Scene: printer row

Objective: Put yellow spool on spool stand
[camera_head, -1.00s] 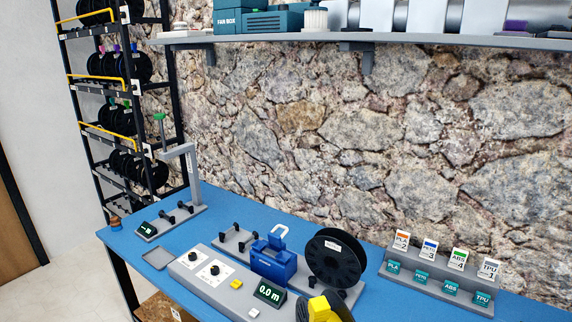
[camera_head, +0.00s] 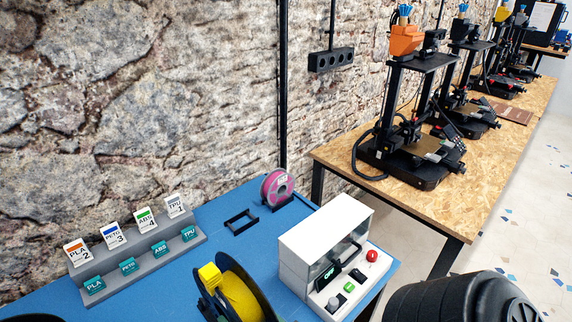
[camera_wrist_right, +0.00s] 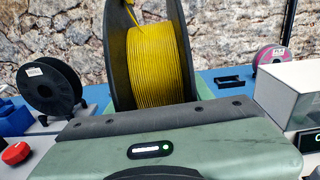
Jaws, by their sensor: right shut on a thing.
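The yellow spool (camera_head: 240,295), with dark flanges and yellow filament, shows at the bottom middle of the head view, with a yellow block (camera_head: 210,276) at its upper left rim. In the right wrist view the spool (camera_wrist_right: 160,55) stands upright straight ahead of my right gripper (camera_wrist_right: 155,108), which is shut on it; green finger parts show on both sides and the contact is mostly hidden. A low empty black frame (camera_head: 241,221), possibly the spool stand, lies on the blue table beyond the spool; it also shows in the wrist view (camera_wrist_right: 233,80). My left gripper is out of view.
A white box (camera_head: 328,240) with buttons stands right of the spool. A card rack (camera_head: 140,262) stands left. A pink spool (camera_head: 277,188) is behind the frame. In the wrist view a black spool (camera_wrist_right: 49,88) stands left. Blue tabletop (camera_head: 212,212) is bare around the frame.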

